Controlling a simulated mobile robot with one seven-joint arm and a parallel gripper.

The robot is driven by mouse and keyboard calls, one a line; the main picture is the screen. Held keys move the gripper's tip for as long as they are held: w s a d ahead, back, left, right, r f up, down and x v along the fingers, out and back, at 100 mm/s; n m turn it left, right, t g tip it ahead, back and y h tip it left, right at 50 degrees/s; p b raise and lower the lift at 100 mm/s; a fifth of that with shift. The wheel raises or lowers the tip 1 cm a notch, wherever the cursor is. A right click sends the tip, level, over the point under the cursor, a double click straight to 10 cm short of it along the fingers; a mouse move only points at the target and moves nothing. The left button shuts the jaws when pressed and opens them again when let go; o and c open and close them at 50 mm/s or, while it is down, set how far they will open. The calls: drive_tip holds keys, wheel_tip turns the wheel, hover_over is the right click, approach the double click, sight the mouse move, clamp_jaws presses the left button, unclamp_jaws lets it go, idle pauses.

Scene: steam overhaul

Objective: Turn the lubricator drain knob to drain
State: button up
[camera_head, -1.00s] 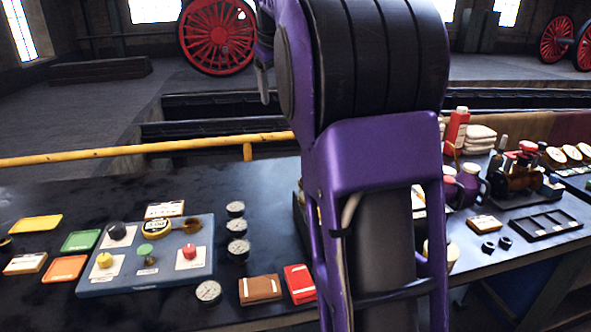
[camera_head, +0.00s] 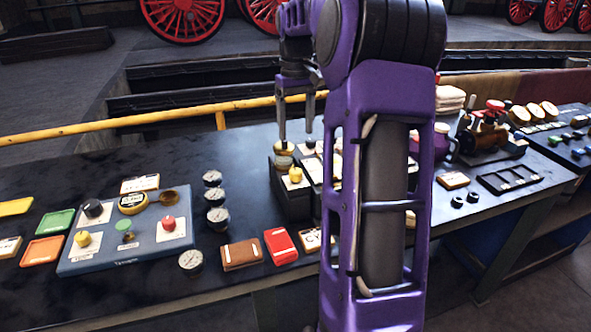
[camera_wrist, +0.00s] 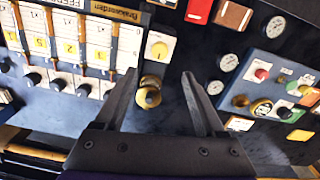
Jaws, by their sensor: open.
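A round brass fitting with a yellow top (camera_head: 284,161) stands at the left end of a black box in the head view. It also shows in the wrist view (camera_wrist: 149,98), between my fingers and closer to the left one. No readable label marks it as the lubricator drain knob. A yellow knob on a white plate (camera_wrist: 159,49) is beside it; it also shows in the head view (camera_head: 295,175). My gripper (camera_head: 297,137) is open and empty, pointing down over the fitting. Both fingers show in the wrist view (camera_wrist: 160,75). I cannot tell whether a finger touches the fitting.
A blue panel (camera_head: 140,250) with yellow, black, green and red controls lies to the left. Several gauges (camera_head: 215,196) stand between it and the black box. A brown block (camera_head: 240,254) and a red block (camera_head: 280,246) lie in front. A yellow rail (camera_head: 170,115) runs behind the bench.

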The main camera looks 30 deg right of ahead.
sight(296, 171)
wheel_tip(296, 171, down, 12)
drive_tip(key=shift+r+b, duration=0.1)
drive_tip(key=shift+b, duration=0.55)
drive_tip(key=shift+c, duration=0.2)
clamp_jaws()
